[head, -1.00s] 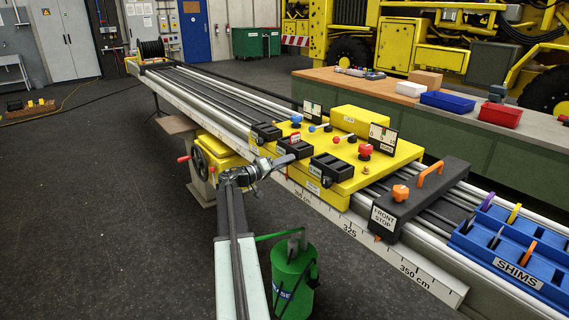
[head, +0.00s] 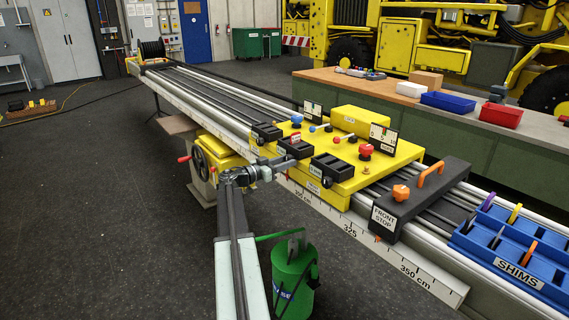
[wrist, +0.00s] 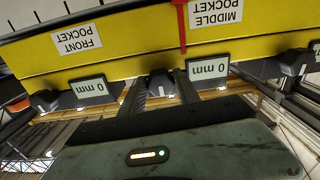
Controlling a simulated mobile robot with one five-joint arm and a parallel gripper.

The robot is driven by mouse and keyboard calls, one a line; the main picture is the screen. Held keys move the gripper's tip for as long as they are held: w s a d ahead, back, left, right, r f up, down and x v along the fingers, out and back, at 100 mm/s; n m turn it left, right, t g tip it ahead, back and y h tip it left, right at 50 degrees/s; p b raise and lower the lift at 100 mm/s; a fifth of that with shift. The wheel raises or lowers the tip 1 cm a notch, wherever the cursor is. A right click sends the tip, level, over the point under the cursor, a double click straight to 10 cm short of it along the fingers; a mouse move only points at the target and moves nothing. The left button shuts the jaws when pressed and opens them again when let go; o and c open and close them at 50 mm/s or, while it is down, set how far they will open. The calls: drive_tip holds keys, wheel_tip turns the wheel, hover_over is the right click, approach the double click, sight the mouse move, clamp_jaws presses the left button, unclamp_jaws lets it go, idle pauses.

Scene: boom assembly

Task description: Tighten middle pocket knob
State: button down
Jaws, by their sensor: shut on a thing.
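The yellow carriage plate (head: 372,180) sits on the long rail and carries the black pocket blocks on top. In the wrist view, its yellow edge (wrist: 130,50) appears upside down with the labels FRONT POCKET (wrist: 77,41) and MIDDLE POCKET (wrist: 215,11). A dark knob (wrist: 159,80) sits under that edge, between two small displays that read 0 mm. My gripper (wrist: 160,92) is shut on this knob, with a finger on each side. In the head view, my gripper (head: 286,161) is at the plate's near side; the knob is hidden there.
Other dark knobs sit left (wrist: 45,101) and right (wrist: 297,62) of the held one. A black front stop (head: 420,199) and a blue shims tray (head: 510,250) are on the rail to the right. A green canister (head: 292,270) stands beside my arm.

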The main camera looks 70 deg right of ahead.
drive_tip(key=shift+w+m, duration=0.1)
drive_tip(key=shift+m, duration=0.3)
drive_tip(key=c, duration=0.9)
unclamp_jaws()
drive_tip(key=shift+d+f, duration=0.1)
drive_tip(key=shift+f, duration=0.05)
drive_tip(key=v, duration=0.8)
